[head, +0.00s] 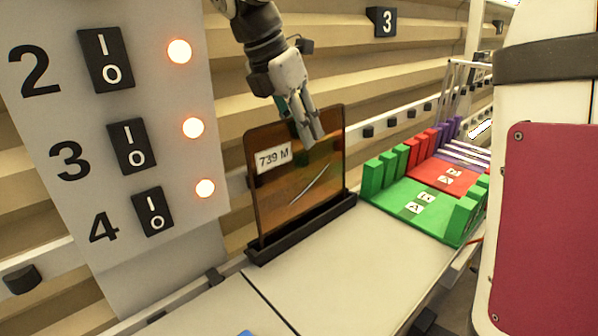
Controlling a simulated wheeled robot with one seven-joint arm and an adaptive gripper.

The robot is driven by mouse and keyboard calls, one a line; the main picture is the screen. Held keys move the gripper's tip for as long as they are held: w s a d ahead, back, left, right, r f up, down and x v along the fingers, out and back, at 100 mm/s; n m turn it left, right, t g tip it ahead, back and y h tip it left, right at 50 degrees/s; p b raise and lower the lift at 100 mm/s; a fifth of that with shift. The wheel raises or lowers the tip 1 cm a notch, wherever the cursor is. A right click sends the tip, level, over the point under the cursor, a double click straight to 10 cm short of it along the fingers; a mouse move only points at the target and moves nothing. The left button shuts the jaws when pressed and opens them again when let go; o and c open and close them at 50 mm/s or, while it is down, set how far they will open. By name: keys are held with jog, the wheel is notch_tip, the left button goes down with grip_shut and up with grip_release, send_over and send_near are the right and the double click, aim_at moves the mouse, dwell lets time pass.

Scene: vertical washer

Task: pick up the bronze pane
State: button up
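The bronze pane (292,190) is a see-through brown sheet with rounded corners and a white label reading "739 M". It stands upright in a narrow black holder (301,229) on the light worktop. My gripper (312,138) points down at the top right part of the pane, its fingers overlapping the pane in the head view. The fingers look close together, and part of the gripper is behind or beside the pane's upper edge. I cannot tell whether they touch or grip the pane.
A switch panel (85,160) with lit lamps stands at the left. Green (424,207) and red (432,172) slotted racks lie to the right of the pane. A white machine with a maroon panel (550,225) fills the right side. The worktop (350,260) in front is mostly clear.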

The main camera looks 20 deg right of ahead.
jog(key=shift+d+f, duration=0.15)
jog(key=shift+f, duration=0.25)
jog(key=shift+f, duration=0.2)
dwell(0.7)
grip_shut()
